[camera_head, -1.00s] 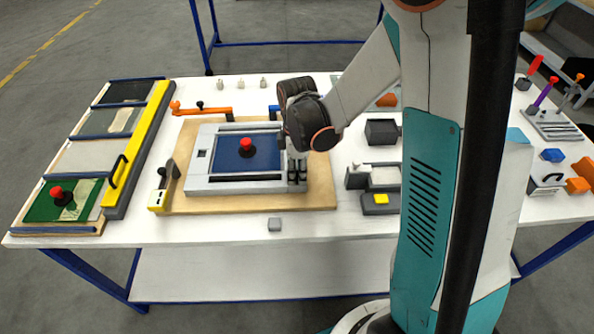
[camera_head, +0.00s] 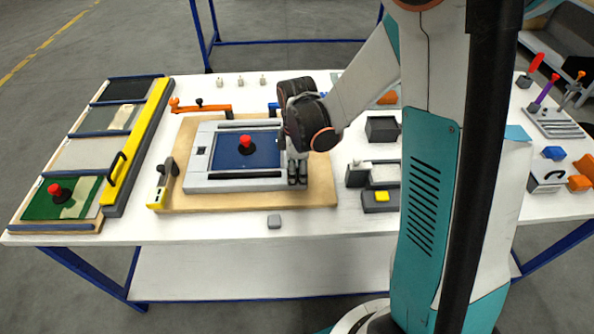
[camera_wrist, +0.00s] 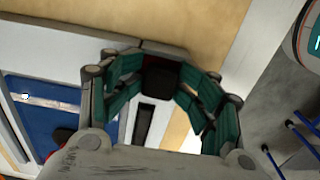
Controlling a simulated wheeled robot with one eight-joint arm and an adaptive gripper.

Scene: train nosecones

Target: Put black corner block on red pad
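The black corner block (camera_wrist: 160,80) shows in the wrist view between the fingertips of my gripper (camera_wrist: 161,72). The gripper appears shut on it. A narrow dark red strip (camera_wrist: 163,58) shows at the block's far edge. It may be part of the red pad; the rest is hidden. In the head view my gripper (camera_head: 297,180) points down at the right edge of the grey frame (camera_head: 215,185), low over the wooden board (camera_head: 320,195). The block and pad cannot be made out there.
The frame holds a blue panel (camera_head: 225,155) with a red knob (camera_head: 245,141). A grey fixture with a yellow button (camera_head: 381,197) stands to the right. The front table strip is mostly clear.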

